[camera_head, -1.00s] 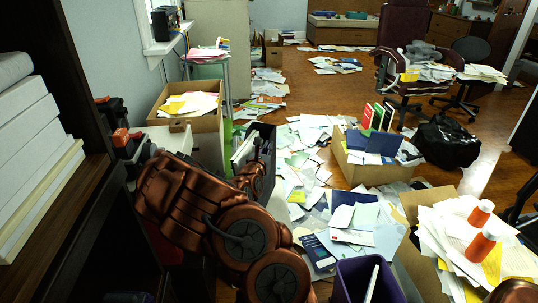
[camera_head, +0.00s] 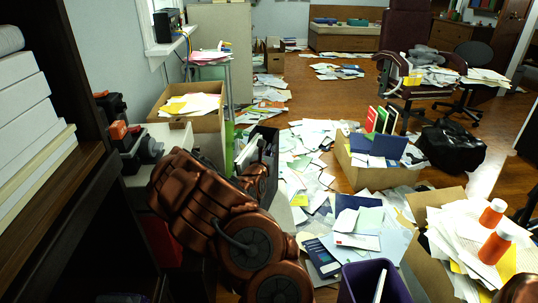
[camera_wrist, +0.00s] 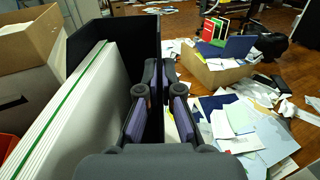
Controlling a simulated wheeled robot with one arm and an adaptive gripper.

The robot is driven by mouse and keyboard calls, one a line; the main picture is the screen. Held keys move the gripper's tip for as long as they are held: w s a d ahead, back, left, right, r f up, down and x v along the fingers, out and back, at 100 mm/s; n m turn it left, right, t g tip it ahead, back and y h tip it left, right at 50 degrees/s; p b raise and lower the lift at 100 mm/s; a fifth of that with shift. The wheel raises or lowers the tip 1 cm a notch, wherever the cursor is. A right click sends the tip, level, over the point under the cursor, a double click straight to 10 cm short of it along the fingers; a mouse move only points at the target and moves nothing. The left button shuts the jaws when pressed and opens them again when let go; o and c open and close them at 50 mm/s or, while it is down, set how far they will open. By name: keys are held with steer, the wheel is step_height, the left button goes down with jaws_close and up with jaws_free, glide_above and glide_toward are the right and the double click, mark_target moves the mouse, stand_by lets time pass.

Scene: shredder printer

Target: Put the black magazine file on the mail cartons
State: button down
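The black magazine file (camera_head: 268,138) stands roughly upright in the middle left of the head view, partly hidden behind my arm. In the wrist view the black magazine file (camera_wrist: 115,38) fills the upper left, with white, green-edged folders inside. My gripper (camera_wrist: 160,78) is at its right wall, with fingers pointing down along it. A gap shows between the fingers, and light paper is visible beside the wall, so it looks open; contact is unclear. Cardboard cartons with papers stand at the left (camera_head: 208,122), centre right (camera_head: 370,178) and lower right (camera_head: 418,262); which are the mail cartons is unclear.
Dark shelves (camera_head: 60,200) with white binders stand close on the left. A purple bin (camera_head: 352,283) is at the bottom. Papers (camera_head: 305,160) cover the floor. A black bag (camera_head: 450,145) and office chairs are at the right.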

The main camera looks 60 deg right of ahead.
steer(key=c, duration=1.3)
jaws_free()
steer(key=shift+p+v, duration=0.6)
steer(key=shift+v, duration=3.15)
